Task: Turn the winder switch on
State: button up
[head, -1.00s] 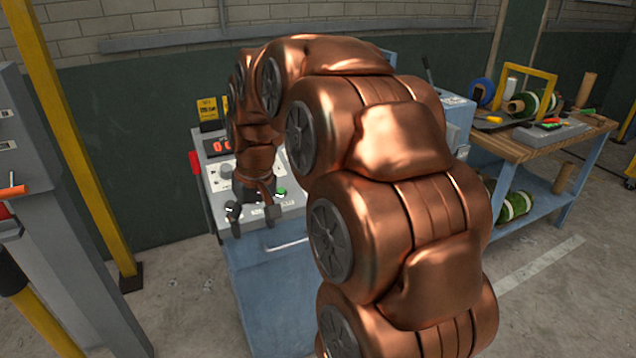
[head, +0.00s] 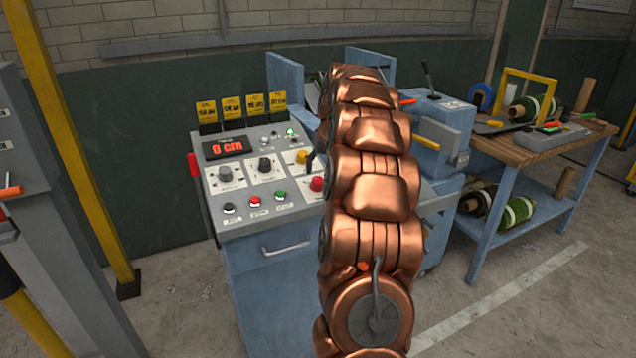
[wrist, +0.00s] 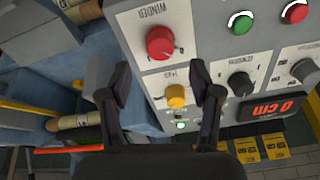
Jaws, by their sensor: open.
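The winder switch is a red knob (wrist: 160,42) on a white plate marked WINDER, at the top middle of the wrist view. The same red knob (head: 317,184) shows at the right edge of the panel in the head view. My gripper (wrist: 160,84) is open and empty, its two dark fingers apart. In the wrist view the red knob lies beyond the fingertips, in line with the gap and not between them. In the head view my arm hides most of the gripper; a dark piece above the red knob may be a finger.
A yellow knob (wrist: 176,96) shows between the fingers in the wrist view. The grey panel (head: 211,218) also holds black and grey knobs, a red button (head: 254,201), a green button (head: 281,196) and a display (head: 227,147) reading 0 cm. A workbench (head: 490,146) stands at the right.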

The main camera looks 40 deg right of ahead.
aim_at(318, 180)
jog(key=shift+p+x, duration=0.85)
jog(key=shift+x, duration=2.75)
jog(key=c, duration=1.1)
